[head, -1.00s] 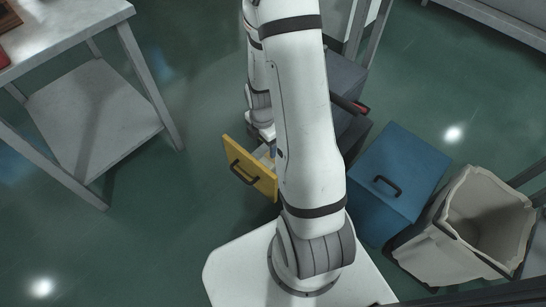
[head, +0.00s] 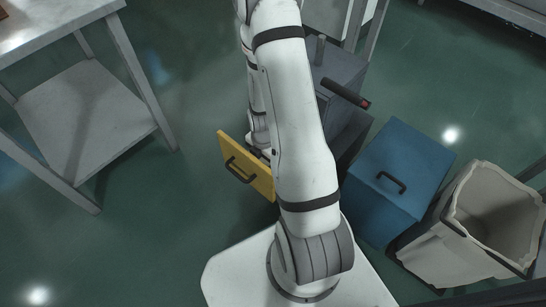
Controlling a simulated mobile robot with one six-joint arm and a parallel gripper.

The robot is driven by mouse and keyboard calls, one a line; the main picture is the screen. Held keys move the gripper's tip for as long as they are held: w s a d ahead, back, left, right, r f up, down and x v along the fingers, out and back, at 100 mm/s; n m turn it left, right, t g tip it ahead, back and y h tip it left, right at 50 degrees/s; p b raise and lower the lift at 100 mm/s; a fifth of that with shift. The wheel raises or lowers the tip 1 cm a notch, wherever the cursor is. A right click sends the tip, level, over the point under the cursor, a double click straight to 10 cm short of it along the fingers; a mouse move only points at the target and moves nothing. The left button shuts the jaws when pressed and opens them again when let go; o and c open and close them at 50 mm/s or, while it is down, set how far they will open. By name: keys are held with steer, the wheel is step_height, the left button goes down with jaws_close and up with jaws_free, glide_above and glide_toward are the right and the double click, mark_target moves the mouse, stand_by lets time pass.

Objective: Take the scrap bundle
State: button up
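No scrap bundle can be made out in the head view. A drawer with a yellow front (head: 246,166) and a dark handle stands pulled out, left of my arm. My gripper (head: 263,151) is at the end of the wrist, down at the drawer's opening just behind the yellow front. Its fingertips are mostly hidden by the drawer front and my arm, so I cannot tell whether it is open or shut or holds anything. The inside of the drawer is almost fully covered.
A blue box (head: 400,172) with a dark handle and a beige lined bin (head: 491,222) stand to the right. A dark grey cabinet (head: 338,72) with a red-tipped lever (head: 346,95) is behind my arm. A metal table (head: 85,125) is at left. The floor between table and drawer is clear.

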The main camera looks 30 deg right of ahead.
steer(key=shift+r, duration=0.1)
steer(key=c, duration=1.2)
steer(key=shift+c, duration=0.2)
steer(key=shift+r, duration=0.1)
